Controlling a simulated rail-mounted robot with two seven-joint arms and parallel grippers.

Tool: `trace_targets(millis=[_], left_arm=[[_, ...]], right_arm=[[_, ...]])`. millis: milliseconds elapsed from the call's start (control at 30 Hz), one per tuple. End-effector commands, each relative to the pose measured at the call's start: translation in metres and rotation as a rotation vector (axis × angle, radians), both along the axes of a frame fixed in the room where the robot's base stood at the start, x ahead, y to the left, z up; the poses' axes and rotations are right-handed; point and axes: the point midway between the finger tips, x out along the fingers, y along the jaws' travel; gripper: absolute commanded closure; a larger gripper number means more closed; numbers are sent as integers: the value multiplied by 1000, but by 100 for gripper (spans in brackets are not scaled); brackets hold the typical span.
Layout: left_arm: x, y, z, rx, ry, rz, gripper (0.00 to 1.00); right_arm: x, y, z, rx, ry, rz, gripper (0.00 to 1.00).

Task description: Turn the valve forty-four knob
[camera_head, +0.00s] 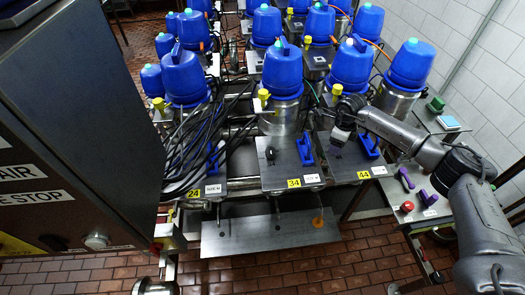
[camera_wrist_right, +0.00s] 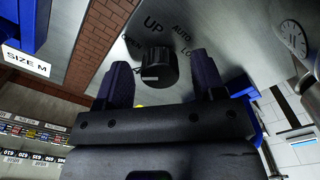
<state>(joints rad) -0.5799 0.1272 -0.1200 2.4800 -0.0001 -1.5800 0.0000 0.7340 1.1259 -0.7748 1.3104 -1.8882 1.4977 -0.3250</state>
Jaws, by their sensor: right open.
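The valve 44 panel carries a yellow 44 label (camera_head: 363,174) in the head view, below a blue-capped valve (camera_head: 352,65). My right gripper (camera_head: 338,143) is over the left part of this panel and hides its knob there. In the right wrist view, a black round knob (camera_wrist_right: 158,66) sits on a grey plate with the words UP and AUTO and other partly hidden words. The open fingers of my right gripper (camera_wrist_right: 163,80) stand on either side of the knob, with a gap visible on each side. My left gripper is not in view.
A blue handle (camera_head: 369,146) stands right of my gripper on the same panel. The neighbouring 34 panel (camera_head: 286,178) has its own black knob (camera_head: 270,152) and blue handle (camera_head: 305,150). A dark cabinet (camera_head: 60,120) fills the left. A side table (camera_head: 425,208) holds purple items.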

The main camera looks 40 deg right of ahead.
Motion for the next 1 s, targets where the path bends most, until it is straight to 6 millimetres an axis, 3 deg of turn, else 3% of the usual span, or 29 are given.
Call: trace_targets(millis=[567, 1000], left_arm=[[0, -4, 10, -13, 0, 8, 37], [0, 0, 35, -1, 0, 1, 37]], right_arm=[[0, 0, 1, 1, 0, 692, 37], [-1, 1, 3, 4, 1, 1201, 37]])
